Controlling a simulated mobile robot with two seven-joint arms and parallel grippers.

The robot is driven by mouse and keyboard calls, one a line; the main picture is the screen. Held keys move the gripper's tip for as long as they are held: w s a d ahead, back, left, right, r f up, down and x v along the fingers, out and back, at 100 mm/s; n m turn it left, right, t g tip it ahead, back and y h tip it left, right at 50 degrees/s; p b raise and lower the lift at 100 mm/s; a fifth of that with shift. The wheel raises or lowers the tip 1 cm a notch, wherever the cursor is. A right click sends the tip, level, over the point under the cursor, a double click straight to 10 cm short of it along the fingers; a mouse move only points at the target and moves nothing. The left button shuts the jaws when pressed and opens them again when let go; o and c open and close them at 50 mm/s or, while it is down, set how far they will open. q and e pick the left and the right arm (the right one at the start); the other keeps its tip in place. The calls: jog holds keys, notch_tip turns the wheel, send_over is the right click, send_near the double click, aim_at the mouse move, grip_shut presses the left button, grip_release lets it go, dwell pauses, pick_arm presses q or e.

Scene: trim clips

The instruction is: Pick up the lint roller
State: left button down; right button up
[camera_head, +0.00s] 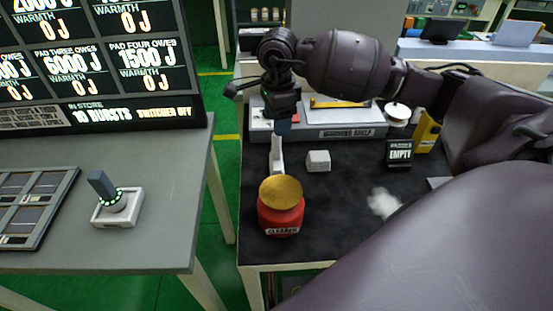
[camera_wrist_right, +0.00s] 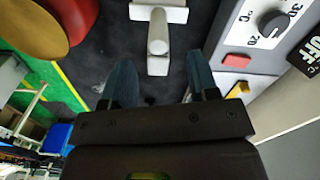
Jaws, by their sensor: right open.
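The lint roller appears to be the white T-shaped thing (camera_wrist_right: 158,38), with a crosswise roller and a handle pointing toward my right gripper. In the wrist view my right gripper (camera_wrist_right: 160,78) is open, with a blue-grey finger on each side of the handle's line. The handle end is a little beyond or between the fingertips; no contact shows. My left gripper is not in view.
A red tub with a gold top (camera_head: 281,212) stands close in front of the roller. A small grey-white block (camera_head: 318,161) is to its right. An "EMPTY" sign (camera_head: 399,153) and white fluff (camera_head: 383,202) are further right.

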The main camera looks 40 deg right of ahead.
aim_at(276, 140)
jog(key=shift+a+f+p, duration=0.2)
jog(key=shift+f+p, duration=0.1)
jog(key=shift+f, duration=2.9)
grip_shut()
